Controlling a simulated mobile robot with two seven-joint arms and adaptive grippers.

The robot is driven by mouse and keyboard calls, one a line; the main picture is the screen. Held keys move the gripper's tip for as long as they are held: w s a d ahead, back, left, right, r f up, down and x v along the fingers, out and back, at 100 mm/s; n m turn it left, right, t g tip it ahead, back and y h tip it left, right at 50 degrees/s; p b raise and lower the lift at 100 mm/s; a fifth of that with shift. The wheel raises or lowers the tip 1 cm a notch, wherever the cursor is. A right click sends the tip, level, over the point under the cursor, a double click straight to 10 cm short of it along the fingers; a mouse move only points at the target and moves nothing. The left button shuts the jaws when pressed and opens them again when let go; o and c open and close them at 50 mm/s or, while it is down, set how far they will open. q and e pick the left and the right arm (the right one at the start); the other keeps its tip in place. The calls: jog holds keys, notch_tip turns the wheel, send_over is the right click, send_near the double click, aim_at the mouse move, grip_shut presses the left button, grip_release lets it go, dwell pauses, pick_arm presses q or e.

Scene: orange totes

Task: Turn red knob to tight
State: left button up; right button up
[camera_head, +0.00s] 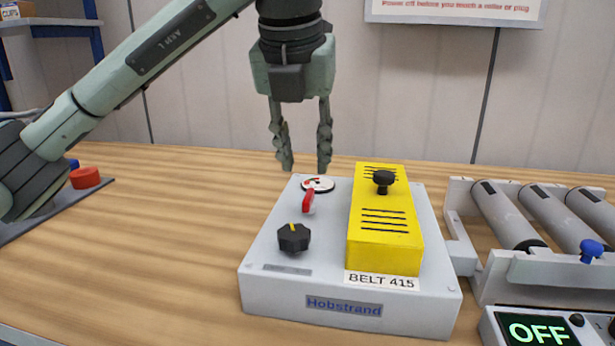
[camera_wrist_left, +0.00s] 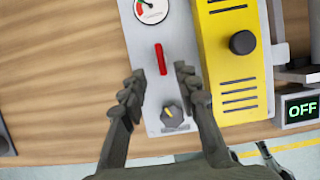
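The red knob (camera_head: 308,202) is a narrow upright handle on the grey-white Hobstrand box (camera_head: 275,293), between a round dial gauge (camera_head: 318,184) and a black knob with a yellow mark (camera_head: 293,238). My left gripper (camera_head: 305,166) points down above the far left part of the box, open and empty. In the left wrist view the red knob (camera_wrist_left: 160,59) shows lengthwise, just beyond the gap between my fingertips (camera_wrist_left: 158,78). The gauge (camera_wrist_left: 151,10) has a red zone and a needle; its markings are too small to read.
A yellow cover (camera_head: 385,225) with a black knob (camera_head: 383,179) stands on the box's right side, labelled BELT 415. A roller conveyor (camera_head: 520,215) and a display (camera_head: 540,329) reading OFF are at right.

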aim_at(309, 194)
pick_arm(q)
jog(key=x, duration=0.7)
jog(key=shift+s+p, duration=0.1)
jog(key=shift+p, duration=0.25)
pick_arm(e)
jog(key=shift+s+d+f, duration=0.25)
jog(key=shift+s+f, duration=0.75)
jog(key=shift+f, duration=0.25)
pick_arm(q)
jog(key=shift+c, duration=0.5)
grip_shut()
